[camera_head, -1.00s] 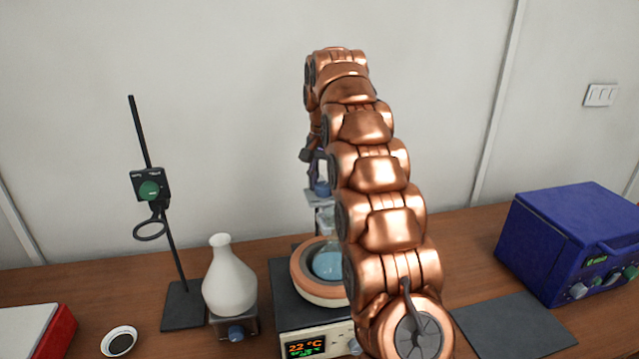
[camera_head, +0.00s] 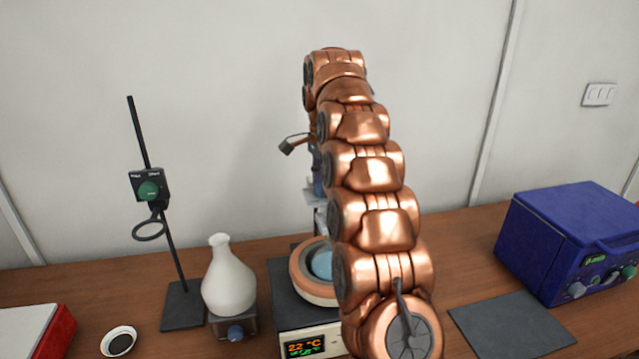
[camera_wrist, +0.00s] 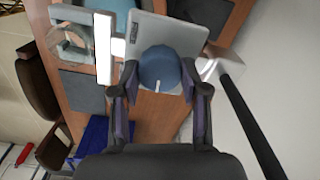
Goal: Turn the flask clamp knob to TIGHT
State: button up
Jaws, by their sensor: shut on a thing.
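In the wrist view, a round blue knob (camera_wrist: 160,66) sits on a light grey plate (camera_wrist: 178,32). A small white mark shows on the knob's near edge. My gripper (camera_wrist: 160,76) has a dark finger on either side of the knob and is shut on it. Small lettering on the plate is too small to read. In the head view, my arm hides most of the clamp and my gripper. A grey edge of the clamp plate (camera_head: 312,197) shows left of the arm, above a flask with blue liquid (camera_head: 322,264), which is partly hidden.
The flask sits in a round heater (camera_head: 304,284) whose display reads 22 °C. A blue box (camera_head: 553,243) and a dark mat (camera_head: 510,330) are on the right.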

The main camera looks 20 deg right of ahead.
jog(key=shift+w+a+r, duration=0.1)
jog(key=shift+w+a, duration=0.05)
jog(key=shift+a, duration=0.15)
jog(key=o, duration=1)
jog(key=shift+w+a, duration=0.1)
jog(key=shift+o, duration=0.7)
jog(key=shift+d, duration=0.2)
